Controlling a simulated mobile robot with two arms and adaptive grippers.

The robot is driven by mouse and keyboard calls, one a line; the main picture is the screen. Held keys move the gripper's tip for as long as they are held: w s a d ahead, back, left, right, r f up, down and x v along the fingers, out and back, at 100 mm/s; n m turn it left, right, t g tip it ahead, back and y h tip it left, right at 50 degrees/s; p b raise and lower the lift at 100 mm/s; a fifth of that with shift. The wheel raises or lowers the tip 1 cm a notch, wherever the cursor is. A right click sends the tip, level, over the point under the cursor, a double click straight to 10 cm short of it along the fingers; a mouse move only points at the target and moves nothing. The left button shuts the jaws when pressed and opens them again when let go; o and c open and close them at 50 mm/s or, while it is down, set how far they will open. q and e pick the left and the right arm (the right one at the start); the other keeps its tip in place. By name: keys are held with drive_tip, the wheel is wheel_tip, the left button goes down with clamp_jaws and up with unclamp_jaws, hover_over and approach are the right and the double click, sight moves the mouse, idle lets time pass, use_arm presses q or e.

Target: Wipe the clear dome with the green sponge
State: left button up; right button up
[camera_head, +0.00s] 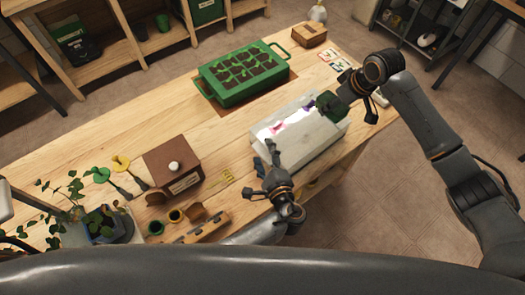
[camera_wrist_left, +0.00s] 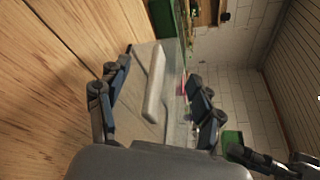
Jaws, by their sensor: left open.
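The clear dome (camera_head: 312,146) is a pale, boxy cover on the table near its front right edge, with pink and purple patches showing at its far left. My left gripper (camera_head: 266,155) is at the dome's near left end. In the left wrist view its fingers (camera_wrist_left: 160,72) are spread, with a pale bar-like handle (camera_wrist_left: 155,82) on the dome between them; I cannot tell whether they touch it. The green sponge (camera_head: 331,105) is in my right gripper (camera_head: 342,97), at the dome's far right. It also shows in the left wrist view (camera_wrist_left: 232,139).
A green seedling tray (camera_head: 240,92) stands behind the dome. A brown box (camera_head: 172,163), small pots (camera_head: 155,228) and a leafy plant (camera_head: 100,215) are at the left. A small wooden box (camera_head: 309,35) and cards (camera_head: 334,60) lie at the far right. Bare table lies left of the tray.

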use_arm(q)
drive_tip(key=v, duration=1)
drive_tip(key=shift+s, duration=0.45)
